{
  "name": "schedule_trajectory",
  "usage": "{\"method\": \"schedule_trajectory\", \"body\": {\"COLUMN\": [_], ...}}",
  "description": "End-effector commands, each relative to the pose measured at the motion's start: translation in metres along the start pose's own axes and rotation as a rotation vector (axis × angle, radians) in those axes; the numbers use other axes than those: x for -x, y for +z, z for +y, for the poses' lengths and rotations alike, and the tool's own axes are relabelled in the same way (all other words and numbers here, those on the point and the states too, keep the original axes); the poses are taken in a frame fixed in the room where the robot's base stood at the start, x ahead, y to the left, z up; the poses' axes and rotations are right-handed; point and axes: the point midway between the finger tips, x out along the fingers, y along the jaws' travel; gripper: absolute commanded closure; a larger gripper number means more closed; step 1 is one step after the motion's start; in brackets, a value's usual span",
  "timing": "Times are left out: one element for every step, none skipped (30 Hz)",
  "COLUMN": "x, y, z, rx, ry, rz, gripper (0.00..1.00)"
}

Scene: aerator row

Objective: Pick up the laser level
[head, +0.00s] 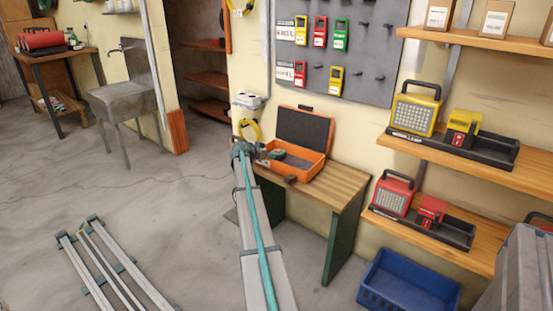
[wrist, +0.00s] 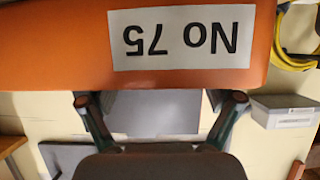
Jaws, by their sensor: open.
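An open orange case (head: 303,177) with a dark lining stands on the wooden workbench, its lid raised at the back. A small dark and teal item (head: 277,153) lies at the case's left side; it may be the laser level, but it is too small to be sure. My gripper (head: 258,150) is at the left edge of the case, close to that item. In the wrist view my open gripper (wrist: 163,103) has nothing between its fingers. An orange surface (wrist: 60,50) with an upside-down "No 75" label (wrist: 182,38) lies across the top of that view.
The workbench (head: 340,188) has bare wood right of the case. A yellow coil (head: 249,130) and a pale box (head: 249,101) are on the wall behind my gripper. Shelves (head: 480,165) with lamps stand right; a blue crate (head: 408,287) is on the floor below.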

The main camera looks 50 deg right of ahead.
Motion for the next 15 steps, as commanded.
{"method": "schedule_trajectory", "body": {"x": [-0.011, -0.015, -0.02, -0.024, -0.027, -0.029, -0.031, -0.032, -0.032, -0.032, -0.032, -0.031, -0.031, -0.031, -0.031], "y": [0.002, 0.003, 0.002, 0.002, 0.002, 0.002, 0.002, 0.002, 0.002, 0.002, 0.002, 0.002, 0.002, 0.002, 0.002], "z": [-0.001, -0.001, -0.001, -0.001, -0.001, -0.001, -0.001, -0.001, -0.001, 0.0, 0.0, 0.0, 0.0, 0.0, 0.0], "rx": [0.0, 0.0, 0.0, 0.0, 0.0, 0.0, 0.0, 0.0, 0.001, 0.001, 0.001, 0.001, 0.001, 0.001, 0.001], "ry": [0.001, 0.001, 0.001, 0.001, 0.001, 0.0, 0.0, 0.0, 0.0, 0.0, 0.0, 0.0, 0.0, 0.0, 0.0], "rz": [-0.001, -0.001, 0.0, -0.001, -0.001, -0.001, -0.001, -0.001, -0.001, -0.001, -0.001, -0.001, -0.001, -0.001, -0.001], "gripper": [0.1, 0.1, 0.1, 0.1, 0.1, 0.1, 0.1, 0.1, 0.1, 0.1, 0.1, 0.1, 0.1, 0.1, 0.17]}}
